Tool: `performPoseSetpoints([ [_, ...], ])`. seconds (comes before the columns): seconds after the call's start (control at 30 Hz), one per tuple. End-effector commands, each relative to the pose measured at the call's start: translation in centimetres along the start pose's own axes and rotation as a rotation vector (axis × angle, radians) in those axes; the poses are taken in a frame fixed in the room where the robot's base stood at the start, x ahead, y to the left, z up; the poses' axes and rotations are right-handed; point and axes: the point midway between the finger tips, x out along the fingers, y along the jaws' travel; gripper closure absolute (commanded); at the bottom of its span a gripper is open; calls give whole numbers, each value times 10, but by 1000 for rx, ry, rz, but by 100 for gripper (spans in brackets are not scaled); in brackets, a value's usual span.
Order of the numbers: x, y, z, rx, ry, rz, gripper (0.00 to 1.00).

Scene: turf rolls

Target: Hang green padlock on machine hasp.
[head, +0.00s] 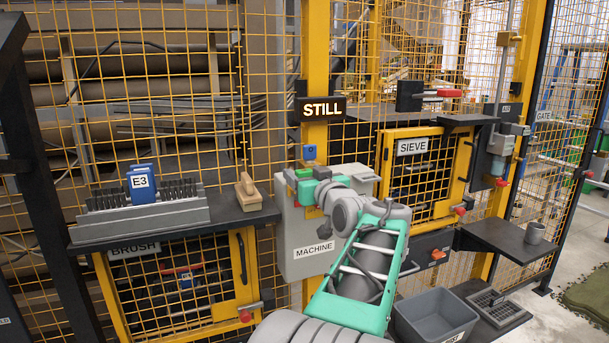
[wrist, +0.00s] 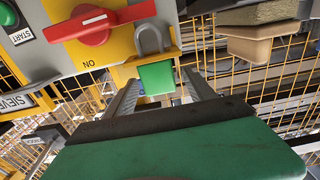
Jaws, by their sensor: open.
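The green padlock (wrist: 157,77) shows in the wrist view between the two fingers of my open gripper (wrist: 162,84). Its grey shackle (wrist: 151,38) loops on the far side of a yellow hasp (wrist: 148,60), and its legs meet the yellow bar. I cannot tell whether the shackle passes through it. The hasp sits beside a red switch handle (wrist: 95,24) with "ON" upside down below it. In the head view my gripper (head: 320,178) is at the top of the grey machine box (head: 297,225); my arm hides part of that box.
A blue padlock E3 (head: 143,185) sits in a grey rack. A grey bin (head: 436,316) stands lower right. Yellow mesh fencing surrounds the machine.

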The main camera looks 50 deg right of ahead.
Motion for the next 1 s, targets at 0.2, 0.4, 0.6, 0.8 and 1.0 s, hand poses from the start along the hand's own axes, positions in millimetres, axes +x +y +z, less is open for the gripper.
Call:
performPoseSetpoints([
  [0.2,-10,0,1,-1,0,1,37],
  [0.4,-51,1,1,-2,2,5,37],
  [0.6,-77,1,1,0,0,3,37],
  [0.8,-78,0,0,0,0,-1,37],
  [1.0,-78,0,0,0,0,0,37],
])
